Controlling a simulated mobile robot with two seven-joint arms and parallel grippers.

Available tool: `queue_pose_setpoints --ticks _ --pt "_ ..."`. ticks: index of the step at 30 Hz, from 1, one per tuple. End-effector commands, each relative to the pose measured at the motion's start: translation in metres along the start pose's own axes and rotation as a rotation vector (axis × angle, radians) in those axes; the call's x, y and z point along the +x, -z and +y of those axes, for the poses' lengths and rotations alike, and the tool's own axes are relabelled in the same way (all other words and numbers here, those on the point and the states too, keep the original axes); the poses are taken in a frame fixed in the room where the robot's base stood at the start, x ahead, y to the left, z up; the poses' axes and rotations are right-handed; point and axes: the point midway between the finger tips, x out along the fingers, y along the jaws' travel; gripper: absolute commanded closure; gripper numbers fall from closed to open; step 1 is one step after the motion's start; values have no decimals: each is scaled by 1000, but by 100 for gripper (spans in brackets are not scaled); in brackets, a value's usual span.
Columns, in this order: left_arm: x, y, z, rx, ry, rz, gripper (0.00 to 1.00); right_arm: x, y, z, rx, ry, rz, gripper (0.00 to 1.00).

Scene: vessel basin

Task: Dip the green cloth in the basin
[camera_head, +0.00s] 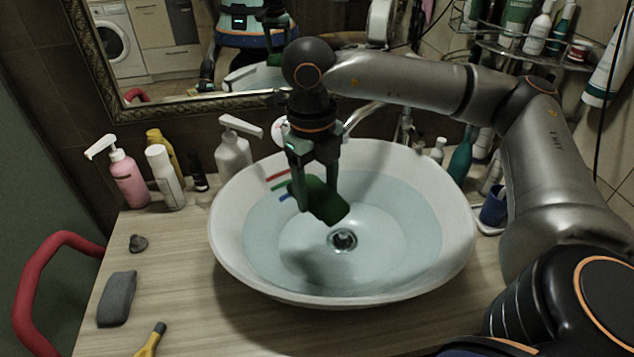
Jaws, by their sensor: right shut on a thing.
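The green cloth (325,203) is a small dark green piece between the fingers of my right gripper (316,192). My right gripper points down over the white basin (228,237), left of its middle, and is shut on the cloth. The basin is a wide oval bowl holding clear bluish water (400,215), with a round drain (342,240) at its bottom. The cloth appears over the water; I cannot tell whether it touches the surface. My left gripper is not in view.
A pink pump bottle (129,182), a white bottle (166,180) and a white pump dispenser (233,152) stand left of the basin. A grey block (116,298) and a yellow-handled tool (150,340) lie on the counter (190,300). A blue cup (493,207) stands at the right. A faucet is behind my gripper.

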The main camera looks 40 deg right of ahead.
Motion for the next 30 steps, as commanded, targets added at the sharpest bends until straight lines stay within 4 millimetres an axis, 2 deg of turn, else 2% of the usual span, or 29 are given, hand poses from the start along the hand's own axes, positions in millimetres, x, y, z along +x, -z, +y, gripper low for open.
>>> queue_pose_setpoints --ticks 1,10,22,25,30 --pt "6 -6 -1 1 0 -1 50 10 0 0 0 0 0 94" --pt "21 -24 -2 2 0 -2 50 47 -1 2 0 1 0 94" --pt "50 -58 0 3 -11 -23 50 96 -2 5 -1 0 0 94" --pt "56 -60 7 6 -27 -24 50 108 -2 6 -2 0 0 94" --pt "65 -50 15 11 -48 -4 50 121 -2 6 -2 0 0 94"
